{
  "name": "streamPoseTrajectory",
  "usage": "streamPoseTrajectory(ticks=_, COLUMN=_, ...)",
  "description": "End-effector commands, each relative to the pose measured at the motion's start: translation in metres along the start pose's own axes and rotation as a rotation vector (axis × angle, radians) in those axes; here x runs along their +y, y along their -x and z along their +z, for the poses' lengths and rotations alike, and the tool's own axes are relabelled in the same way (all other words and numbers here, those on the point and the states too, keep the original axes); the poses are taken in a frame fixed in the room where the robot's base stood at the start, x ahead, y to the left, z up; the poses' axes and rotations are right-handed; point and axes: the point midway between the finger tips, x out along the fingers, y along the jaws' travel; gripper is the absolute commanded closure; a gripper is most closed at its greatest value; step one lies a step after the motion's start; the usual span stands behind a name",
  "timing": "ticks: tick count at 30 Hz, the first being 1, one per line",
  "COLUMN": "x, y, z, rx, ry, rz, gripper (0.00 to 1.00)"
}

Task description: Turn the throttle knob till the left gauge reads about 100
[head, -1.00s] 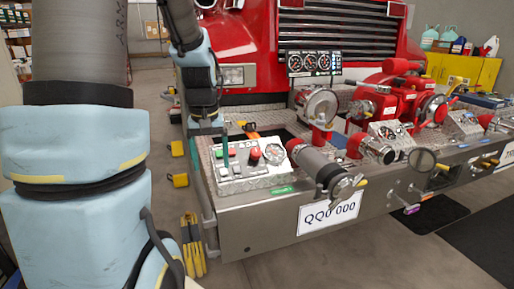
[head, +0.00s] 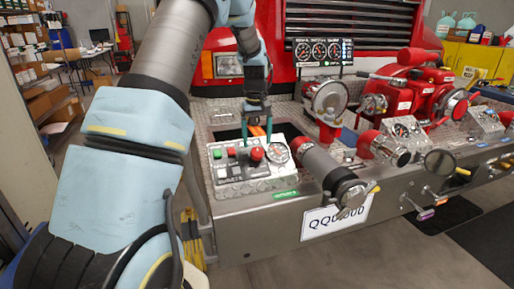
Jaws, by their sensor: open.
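The control panel (head: 240,185) is a light plate on the bumper's left end, with buttons, switches and a round dial (head: 278,152). A red knob (head: 257,154), which looks like the throttle knob, stands on it beside that dial. My gripper (head: 256,134) points down with its teal fingers apart, just above or behind the red knob. I cannot tell whether a finger touches it. The left gauge (head: 303,51) is the leftmost of the round gauges on the black gauge panel (head: 323,66) behind. Its needle and numbers are too small to read.
A grey capped pipe (head: 325,170) lies just right of the control panel. A red-based round fitting (head: 327,100) and a red pump (head: 410,95) stand farther right. The red truck's grille (head: 345,25) rises behind. Open floor lies in front of the bumper.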

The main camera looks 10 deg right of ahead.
Motion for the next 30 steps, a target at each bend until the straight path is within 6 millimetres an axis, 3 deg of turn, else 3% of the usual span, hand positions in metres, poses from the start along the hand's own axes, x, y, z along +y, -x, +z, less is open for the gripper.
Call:
streamPoseTrajectory(ticks=3, x=-0.001, y=-0.020, z=0.001, rx=-0.004, ry=0.000, rz=-0.002, gripper=0.17)
streamPoseTrajectory(ticks=9, x=0.000, y=-0.040, z=0.000, rx=-0.001, ry=-0.001, rz=-0.001, gripper=0.17)
streamPoseTrajectory(ticks=20, x=0.000, y=-0.045, z=0.000, rx=0.001, ry=-0.001, rz=0.000, gripper=0.17)
streamPoseTrajectory(ticks=30, x=-0.001, y=-0.045, z=0.000, rx=0.001, ry=0.000, rz=0.000, gripper=0.55)
